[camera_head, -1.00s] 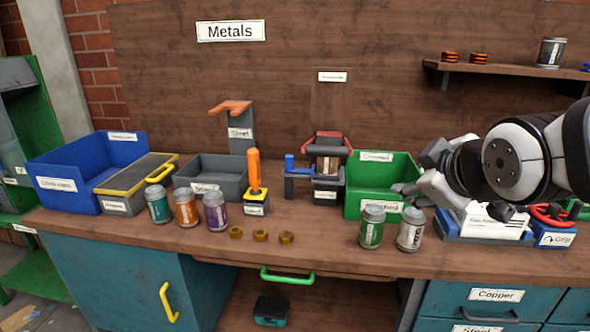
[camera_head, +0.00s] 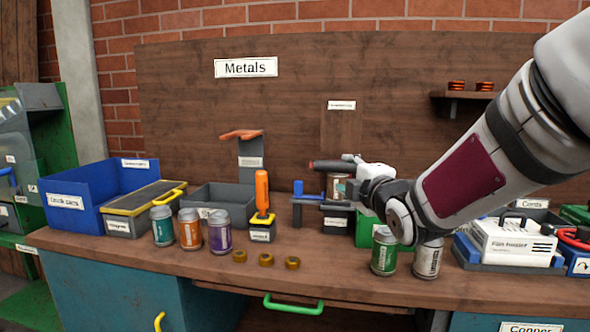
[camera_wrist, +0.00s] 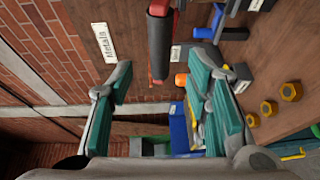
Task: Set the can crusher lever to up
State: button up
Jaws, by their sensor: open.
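The can crusher (camera_head: 335,217) stands at the back of the bench, with a can (camera_head: 336,184) in it. Its lever has a dark red grip (camera_head: 328,165), which lies about level and points left. In the wrist view the red and black lever grip (camera_wrist: 160,45) reaches down from the top between my open fingers. My gripper (camera_head: 352,163) is at the crusher, by the right part of the lever; its teal finger pads show in the wrist view (camera_wrist: 162,82). I cannot tell whether either finger touches the lever. My gripper and arm hide part of the crusher.
A green bin (camera_head: 368,227) is right of the crusher. Cans (camera_head: 384,252) stand in front, under my arm. An orange-handled tool (camera_head: 262,195) and brass nuts (camera_head: 266,260) are to the left. The wooden backboard (camera_head: 290,110) is close behind.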

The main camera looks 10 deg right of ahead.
aim_at(338, 168)
jog(key=w, duration=0.8)
jog(key=shift+w+a+f, duration=0.25)
jog(key=shift+w, duration=0.15)
jog(key=shift+c, duration=0.3)
grip_shut()
